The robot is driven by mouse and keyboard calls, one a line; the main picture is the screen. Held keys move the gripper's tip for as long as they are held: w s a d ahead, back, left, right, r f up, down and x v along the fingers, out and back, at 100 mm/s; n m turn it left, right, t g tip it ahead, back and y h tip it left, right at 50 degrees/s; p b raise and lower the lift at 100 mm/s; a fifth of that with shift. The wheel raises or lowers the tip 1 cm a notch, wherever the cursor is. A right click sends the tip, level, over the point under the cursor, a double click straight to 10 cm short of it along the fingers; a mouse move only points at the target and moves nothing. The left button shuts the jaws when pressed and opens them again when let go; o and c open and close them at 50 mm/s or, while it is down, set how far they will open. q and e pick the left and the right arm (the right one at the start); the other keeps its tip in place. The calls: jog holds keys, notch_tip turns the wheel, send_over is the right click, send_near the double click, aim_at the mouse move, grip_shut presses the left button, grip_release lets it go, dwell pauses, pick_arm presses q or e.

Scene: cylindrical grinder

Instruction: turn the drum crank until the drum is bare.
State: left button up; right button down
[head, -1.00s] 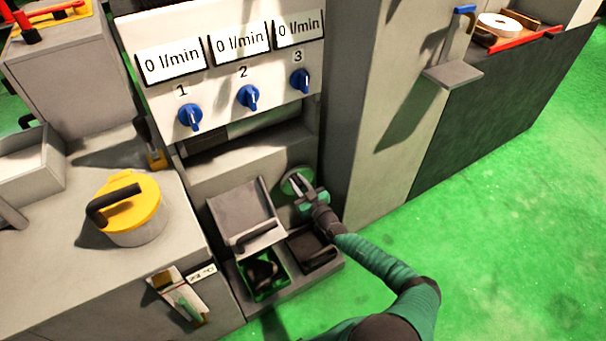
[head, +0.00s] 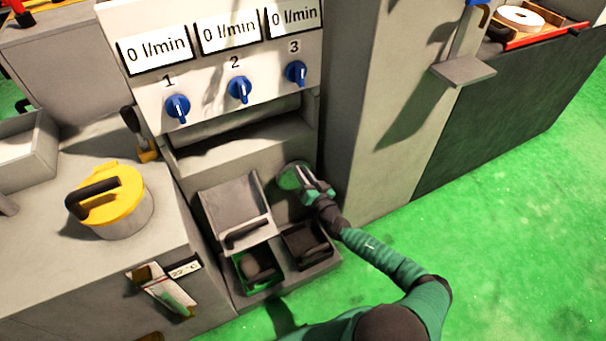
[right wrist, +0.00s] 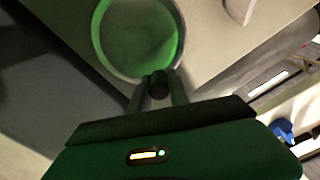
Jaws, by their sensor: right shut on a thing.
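The drum crank is a round pale disc (head: 290,176) on the front of the grey machine, below the flow panel at right. It shows larger, with a green sheen, in the right wrist view (right wrist: 138,38). A dark knob (right wrist: 159,84) stands at the disc's lower edge. My right gripper (head: 308,187) is shut on this knob, its fingers on either side of it (right wrist: 158,92). The drum (head: 240,122) looks like a grey roller in the slot under the panel, partly in shadow. I cannot tell whether anything covers it. My left gripper is out of view.
Blue knobs (head: 239,89) sit under three "0 l/min" displays. Below the drum are a tilted grey flap (head: 234,207) and two dark-handled bins (head: 305,243). A yellow-lidded pot (head: 118,205) stands on the left bench. Green floor at right is clear.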

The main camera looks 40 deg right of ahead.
jog(key=shift+f, duration=0.2)
jog(key=c, duration=1.2)
grip_release()
jog(key=shift+d, duration=0.1)
jog(key=shift+c, duration=0.2)
jog(key=shift+s, duration=0.1)
jog(key=v, duration=1.6)
jog(key=shift+s+p, duration=0.35)
jog(key=shift+p, duration=0.1)
jog(key=shift+f, duration=0.1)
